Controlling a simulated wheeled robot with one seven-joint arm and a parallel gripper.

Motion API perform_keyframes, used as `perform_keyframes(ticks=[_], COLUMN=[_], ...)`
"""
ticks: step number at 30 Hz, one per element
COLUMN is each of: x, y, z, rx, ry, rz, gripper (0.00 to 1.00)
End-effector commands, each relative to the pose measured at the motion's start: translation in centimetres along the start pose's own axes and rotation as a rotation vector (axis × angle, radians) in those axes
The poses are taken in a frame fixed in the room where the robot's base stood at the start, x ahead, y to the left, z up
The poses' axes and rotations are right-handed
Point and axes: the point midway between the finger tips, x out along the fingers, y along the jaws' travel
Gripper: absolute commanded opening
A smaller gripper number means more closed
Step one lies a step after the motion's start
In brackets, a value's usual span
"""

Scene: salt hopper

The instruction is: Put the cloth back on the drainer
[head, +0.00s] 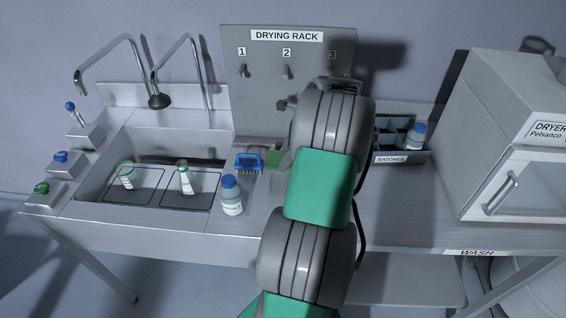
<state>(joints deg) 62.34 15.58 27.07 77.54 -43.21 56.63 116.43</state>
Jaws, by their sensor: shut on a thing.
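A small green piece (275,160), which looks like the cloth, shows just right of the blue brush on the counter beside the sink. My arm hides its right side, and I cannot tell whether it lies on the counter or is held. My gripper is hidden behind my own arm, so its fingers and anything between them do not show. I cannot tell for sure which surface is the drainer; the grey strip right of the sink is partly covered by my arm.
A blue brush (248,162) and a blue-capped bottle (232,196) stand by the sink (100,180). The drying rack (265,100) rises behind. A batches bin (402,158) holds a bottle (416,134). A dryer (510,110) stands right. The right-hand counter front is clear.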

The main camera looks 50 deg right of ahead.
Motion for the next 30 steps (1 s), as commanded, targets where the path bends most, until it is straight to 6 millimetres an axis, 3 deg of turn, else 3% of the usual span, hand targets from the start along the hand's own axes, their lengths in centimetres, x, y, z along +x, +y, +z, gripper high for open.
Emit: perform_keyframes(ticks=[7, 12, 21, 22, 30], x=[2.4, 4.8, 5.1, 5.1, 5.1], y=[-1.7, -1.6, -1.6, -1.6, -1.6], z=[-0.1, -1.1, -1.3, -1.3, -1.3], rx=[-0.002, -0.003, -0.004, -0.004, -0.004], ry=[0.000, 0.000, 0.000, 0.000, 0.000], rz=[0.002, 0.001, 0.000, 0.000, 0.000], gripper=[0.20, 0.20, 0.20, 0.60, 0.80])
